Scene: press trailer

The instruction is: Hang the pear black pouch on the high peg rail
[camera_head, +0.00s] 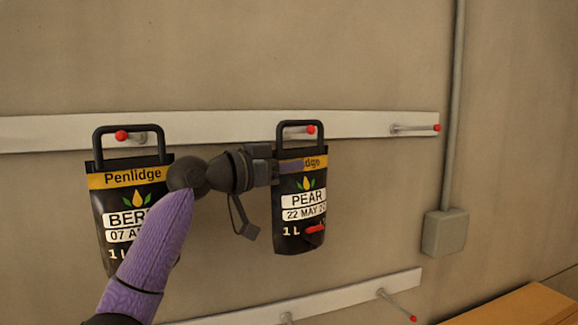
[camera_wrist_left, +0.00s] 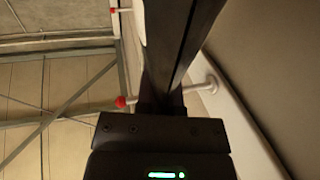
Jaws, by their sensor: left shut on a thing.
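The pear black pouch (camera_head: 301,205) hangs upright in front of the high peg rail (camera_head: 220,126), its label reading PEAR. My left gripper (camera_head: 283,167) is shut on its upper left edge, covering part of the yellow band. The pouch's handle (camera_head: 300,124) frames a red-tipped peg (camera_head: 311,129) in the head view. In the left wrist view the peg's red tip (camera_wrist_left: 121,101) and its wall end (camera_wrist_left: 212,83) show on opposite sides of a dark handle bar, which hides the middle. Whether the handle rests on the peg is unclear. My right gripper is out of view.
A berry pouch (camera_head: 112,180) hangs at another peg on the left, partly behind my left arm. A bare peg (camera_head: 414,128) stands at the rail's right end. A lower rail (camera_head: 340,300) with pegs runs below. A conduit box (camera_head: 445,233) is at right.

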